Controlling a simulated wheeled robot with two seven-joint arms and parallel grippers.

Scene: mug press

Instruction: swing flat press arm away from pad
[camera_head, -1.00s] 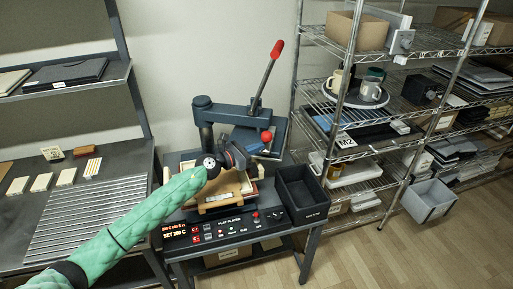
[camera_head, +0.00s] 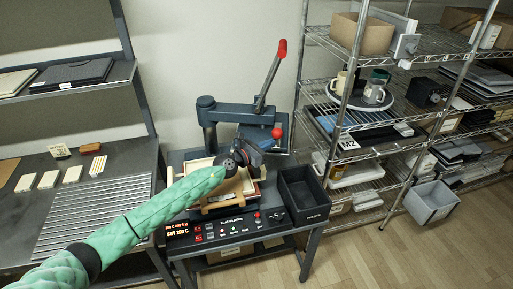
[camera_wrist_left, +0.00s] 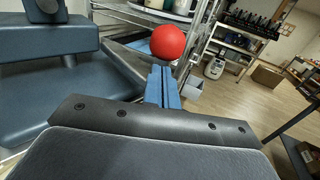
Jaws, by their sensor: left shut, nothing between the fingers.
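The flat press has a dark blue post and a press arm (camera_head: 240,113) reaching right from it. The arm carries a lever (camera_head: 268,78) with a red grip and a red ball knob (camera_head: 277,133). The blue upper platen hangs under the arm, right of and behind the pad (camera_head: 198,166) in its light wooden frame; my left arm partly hides the pad. My left gripper (camera_head: 256,150) is just left of the knob, fingers shut and empty. In the left wrist view the fingers (camera_wrist_left: 162,88) point at the red knob (camera_wrist_left: 168,42); contact is unclear. My right gripper is not in view.
A control box (camera_head: 225,228) fronts the press, with a black bin (camera_head: 303,195) to its right. A wire shelf (camera_head: 345,100) with mugs and boxes stands close on the right. A side table (camera_head: 30,210) with a ribbed plate and small blocks is on the left.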

